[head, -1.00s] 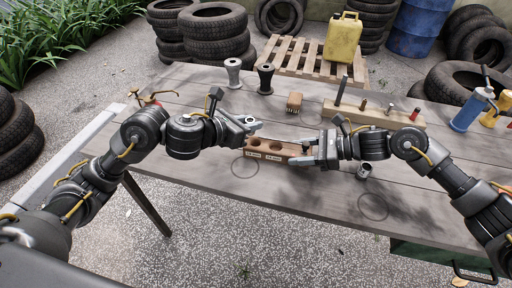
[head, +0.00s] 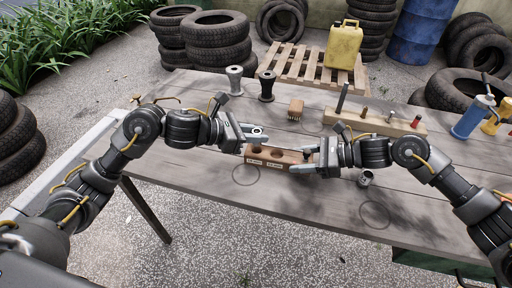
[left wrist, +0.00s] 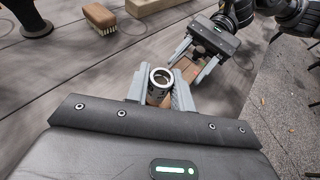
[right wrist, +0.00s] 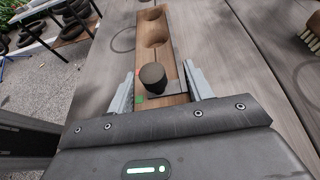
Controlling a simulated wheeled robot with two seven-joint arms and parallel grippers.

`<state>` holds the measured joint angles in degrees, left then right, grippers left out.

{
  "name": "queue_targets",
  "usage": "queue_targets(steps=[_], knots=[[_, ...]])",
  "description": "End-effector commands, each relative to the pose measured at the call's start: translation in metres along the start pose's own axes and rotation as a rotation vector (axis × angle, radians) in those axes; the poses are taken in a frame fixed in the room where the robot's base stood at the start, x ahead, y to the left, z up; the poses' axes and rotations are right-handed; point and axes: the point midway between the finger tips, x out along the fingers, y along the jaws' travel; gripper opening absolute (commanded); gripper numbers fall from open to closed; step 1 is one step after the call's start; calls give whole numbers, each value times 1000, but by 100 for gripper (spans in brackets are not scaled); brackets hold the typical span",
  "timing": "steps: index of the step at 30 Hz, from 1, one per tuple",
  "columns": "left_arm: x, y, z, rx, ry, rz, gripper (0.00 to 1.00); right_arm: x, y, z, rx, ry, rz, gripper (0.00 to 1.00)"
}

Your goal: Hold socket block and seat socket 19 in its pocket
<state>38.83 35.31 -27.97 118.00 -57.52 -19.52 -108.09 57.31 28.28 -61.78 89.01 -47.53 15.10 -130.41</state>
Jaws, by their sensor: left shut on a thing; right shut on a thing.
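The wooden socket block (head: 295,158) lies on the table with round pockets and small white labels on its front, too small to read. My right gripper (head: 312,160) is shut on its right end, with one finger on each side in the right wrist view (right wrist: 158,95). A dark cylinder (right wrist: 152,77) stands at that end of the block; two pockets beyond it look empty. My left gripper (head: 252,133) is shut on a metal ring-shaped socket (left wrist: 161,78), open end up, above and behind the block's left part. Its size marking cannot be read.
Another metal socket (head: 366,178) stands on the table right of the block. A brush (head: 296,108), two spools (head: 267,85) and a wooden rack (head: 375,118) with upright pieces stand behind. The table front is clear, with drawn circles (head: 246,175).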

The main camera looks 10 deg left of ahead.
Motion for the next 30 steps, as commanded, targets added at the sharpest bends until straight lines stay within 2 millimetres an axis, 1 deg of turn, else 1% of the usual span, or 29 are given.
queue_targets(steps=[1, 7, 12, 15, 25, 30], knots=[[2, 0, -3, -2, -1, 0, 0, 0, 0, 0, 0, 0, 0, 21], [4, 0, -10, -1, -1, 0, 0, 0, 0, 0, 0, 0, 0, 21], [14, 0, -33, -6, 0, 0, 0, 0, 0, 0, 0, -1, 0, 21], [17, 0, -42, -2, -1, 0, 0, 0, 0, 0, 0, 0, 0, 21], [19, 0, -48, -1, 7, 0, 0, 0, 0, 1, -2, -2, 1, 21], [22, 0, -56, -2, 14, -1, 0, 0, 1, 1, -3, -3, 2, 21]])
